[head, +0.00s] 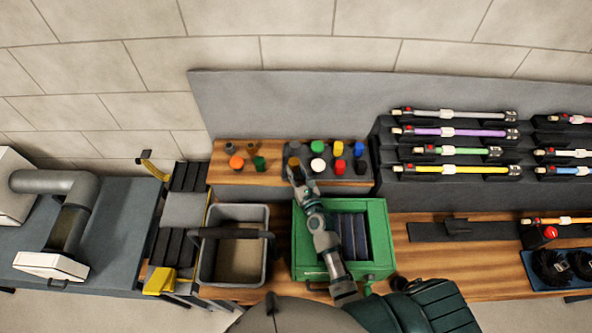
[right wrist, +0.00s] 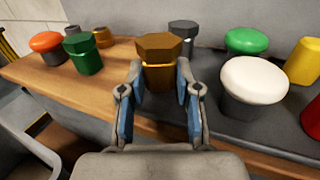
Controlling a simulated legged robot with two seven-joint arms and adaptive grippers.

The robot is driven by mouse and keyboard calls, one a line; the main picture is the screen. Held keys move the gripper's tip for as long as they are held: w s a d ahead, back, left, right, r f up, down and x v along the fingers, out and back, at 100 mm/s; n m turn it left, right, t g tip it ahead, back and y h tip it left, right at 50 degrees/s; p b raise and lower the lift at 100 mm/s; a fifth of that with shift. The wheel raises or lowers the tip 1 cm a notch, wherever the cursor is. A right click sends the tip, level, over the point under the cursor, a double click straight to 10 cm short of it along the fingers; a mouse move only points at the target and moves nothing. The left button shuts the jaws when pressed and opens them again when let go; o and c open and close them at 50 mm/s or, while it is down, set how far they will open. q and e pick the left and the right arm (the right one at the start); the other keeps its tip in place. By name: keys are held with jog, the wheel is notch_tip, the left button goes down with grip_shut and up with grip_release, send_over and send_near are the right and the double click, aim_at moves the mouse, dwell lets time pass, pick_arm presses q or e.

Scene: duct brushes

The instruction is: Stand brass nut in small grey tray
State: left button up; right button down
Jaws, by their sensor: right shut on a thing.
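The brass nut (right wrist: 158,62), a hex-headed brass piece, stands upright between the fingers of my right gripper (right wrist: 157,97) in the right wrist view. In the head view the brass nut (head: 294,162) shows at the left end of a small dark grey tray (head: 312,170) on the back wooden shelf. My right gripper (head: 296,176) is shut on the nut. The fingers hide the nut's lower part, so I cannot tell whether it touches the tray. My left gripper is not in view.
A white cap (right wrist: 253,80), a green cap (right wrist: 246,41) and a grey hex piece (right wrist: 183,32) stand close right of the nut. A dark green piece (right wrist: 83,54) and an orange cap (right wrist: 46,41) stand on the wood at left. A green box (head: 378,215) lies below my arm.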

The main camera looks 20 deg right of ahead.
jog(key=c, duration=0.8)
grip_release()
jog(key=shift+d+f, duration=0.1)
jog(key=shift+r+p, duration=0.45)
jog(key=shift+r, duration=0.1)
jog(key=s, duration=0.4)
jog(key=s+b, duration=0.1)
jog(key=s, duration=0.3)
jog(key=s+d, duration=0.1)
jog(key=s, duration=0.3)
jog(key=shift+d+b, duration=0.1)
jog(key=shift+b, duration=0.25)
jog(key=shift+s, duration=0.1)
